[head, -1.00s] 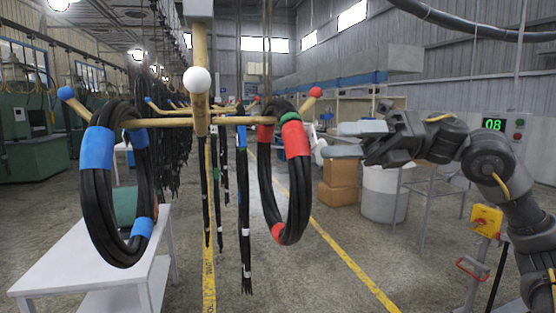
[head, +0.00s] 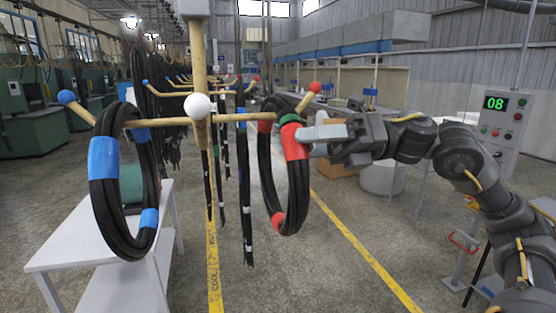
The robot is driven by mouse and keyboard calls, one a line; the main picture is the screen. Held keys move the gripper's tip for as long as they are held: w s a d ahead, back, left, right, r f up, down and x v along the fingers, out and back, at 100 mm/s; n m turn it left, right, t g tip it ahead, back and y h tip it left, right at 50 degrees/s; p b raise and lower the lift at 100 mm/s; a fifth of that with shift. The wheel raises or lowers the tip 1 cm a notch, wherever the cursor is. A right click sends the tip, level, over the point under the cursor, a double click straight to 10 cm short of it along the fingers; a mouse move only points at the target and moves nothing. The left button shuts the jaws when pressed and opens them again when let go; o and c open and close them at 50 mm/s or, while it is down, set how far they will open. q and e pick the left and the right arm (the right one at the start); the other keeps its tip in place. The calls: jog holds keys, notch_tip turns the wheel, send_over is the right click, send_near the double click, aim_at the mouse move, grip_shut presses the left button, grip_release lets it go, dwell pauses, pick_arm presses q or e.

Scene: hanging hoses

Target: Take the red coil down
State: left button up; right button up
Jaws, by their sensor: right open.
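The red coil (head: 297,195) is a loop of black hose with red bands and a green band near its top. It hangs on the right arm of a wooden hanger (head: 247,118), inside the red-tipped upturned end. My right gripper (head: 300,135) comes in from the right, open, with its pale fingers at the upper red band. Its fingers overlap the coil's right edge in the picture; I cannot tell whether they touch it or straddle it. My left gripper is out of view.
A coil with blue bands (head: 97,205) hangs on the hanger's left arm. A white ball (head: 198,106) sits at the hanger's front. Straight black hoses (head: 245,200) hang behind, between the coils. A white table (head: 80,245) stands at lower left.

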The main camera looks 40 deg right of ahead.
jog(key=shift+c, duration=0.5)
grip_shut()
jog(key=shift+r, duration=0.15)
